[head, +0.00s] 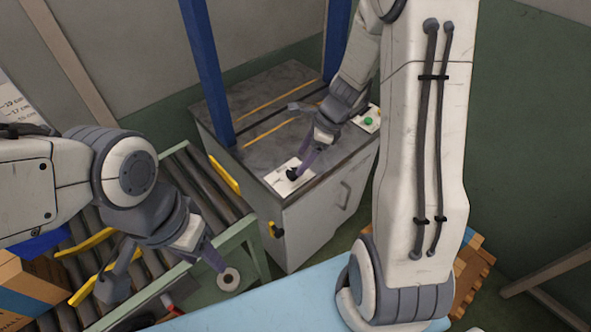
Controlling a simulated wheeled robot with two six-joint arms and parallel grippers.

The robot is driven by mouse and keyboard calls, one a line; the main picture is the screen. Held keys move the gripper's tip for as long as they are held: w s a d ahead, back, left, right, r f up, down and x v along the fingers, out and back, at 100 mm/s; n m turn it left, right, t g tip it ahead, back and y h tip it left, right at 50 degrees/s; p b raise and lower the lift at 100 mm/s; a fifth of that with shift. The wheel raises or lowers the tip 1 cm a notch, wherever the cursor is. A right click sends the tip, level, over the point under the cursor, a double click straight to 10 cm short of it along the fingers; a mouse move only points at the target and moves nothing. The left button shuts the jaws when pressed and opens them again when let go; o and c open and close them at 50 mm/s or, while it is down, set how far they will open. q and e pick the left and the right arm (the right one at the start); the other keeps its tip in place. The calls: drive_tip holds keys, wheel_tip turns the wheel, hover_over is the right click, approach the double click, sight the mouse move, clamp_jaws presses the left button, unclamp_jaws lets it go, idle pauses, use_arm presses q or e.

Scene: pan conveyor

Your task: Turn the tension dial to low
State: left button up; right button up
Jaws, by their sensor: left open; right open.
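The tension dial (292,174) is a small black knob on a white label plate (281,184) at the front edge of the grey machine cabinet top. My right gripper (304,165) reaches down from above, its fingers open right beside the dial. I cannot tell whether they touch it or straddle it. The dial's pointer and markings are too small to read and partly hidden by the fingers. My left gripper (216,261) is open over the conveyor's near end, well away from the dial.
The cabinet (322,215) carries a green button (368,121) and blue posts (207,65). A roller conveyor (190,175) runs at left. A pale ring-shaped disc (229,279) shows by my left fingertips. Cardboard boxes (30,290) stand lower left; a light blue surface (285,303) lies in front.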

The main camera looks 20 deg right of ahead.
sight(294, 172)
drive_tip(key=b+x, duration=0.1)
drive_tip(key=x, duration=0.4)
clamp_jaws()
